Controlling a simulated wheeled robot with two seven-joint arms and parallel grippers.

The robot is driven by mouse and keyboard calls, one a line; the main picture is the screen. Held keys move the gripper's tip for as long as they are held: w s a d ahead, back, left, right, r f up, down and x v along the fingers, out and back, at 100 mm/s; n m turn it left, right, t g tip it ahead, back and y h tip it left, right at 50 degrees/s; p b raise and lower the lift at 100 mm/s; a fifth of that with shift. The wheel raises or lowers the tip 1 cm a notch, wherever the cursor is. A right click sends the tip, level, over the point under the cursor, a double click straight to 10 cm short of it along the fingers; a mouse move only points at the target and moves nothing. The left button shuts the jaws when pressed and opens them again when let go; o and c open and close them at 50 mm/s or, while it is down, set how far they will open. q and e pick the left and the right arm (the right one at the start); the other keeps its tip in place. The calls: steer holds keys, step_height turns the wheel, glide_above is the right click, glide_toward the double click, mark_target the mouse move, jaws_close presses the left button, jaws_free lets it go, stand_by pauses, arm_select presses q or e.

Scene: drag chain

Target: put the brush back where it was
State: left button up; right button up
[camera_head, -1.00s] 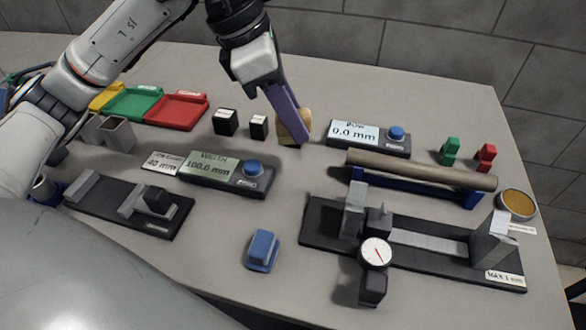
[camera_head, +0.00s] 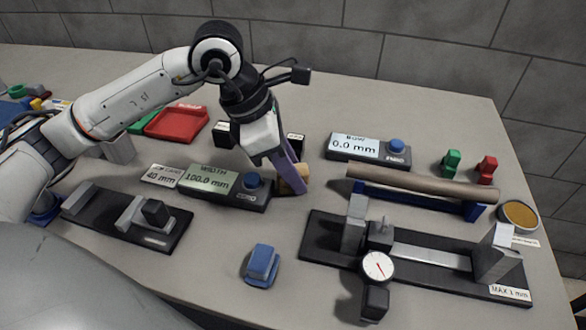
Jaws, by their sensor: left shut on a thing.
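My left gripper (camera_head: 290,180) has purple fingers and points down near the middle of the table in the head view. It is shut on a small tan, wood-coloured block, which looks to be the brush (camera_head: 298,178). The fingers hide part of the brush, so I cannot see its bristles or tell whether it touches the table. It is just right of the width display (camera_head: 222,184) and its blue button. My right gripper is not in view.
The bow display (camera_head: 368,147) and a wooden rod on a blue cradle (camera_head: 420,187) lie to the right. A dial gauge fixture (camera_head: 430,257) and a blue block (camera_head: 262,265) are nearer. A red tray (camera_head: 177,123) is at the back left.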

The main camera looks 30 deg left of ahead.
arm_select(q)
steer(key=o, duration=1)
steer(key=shift+r+p, duration=0.3)
steer(key=shift+p, duration=0.15)
steer(key=v, duration=1.1)
steer(key=shift+a+r, duration=0.15)
steer(key=shift+r, duration=0.15)
steer(key=shift+s, duration=0.1)
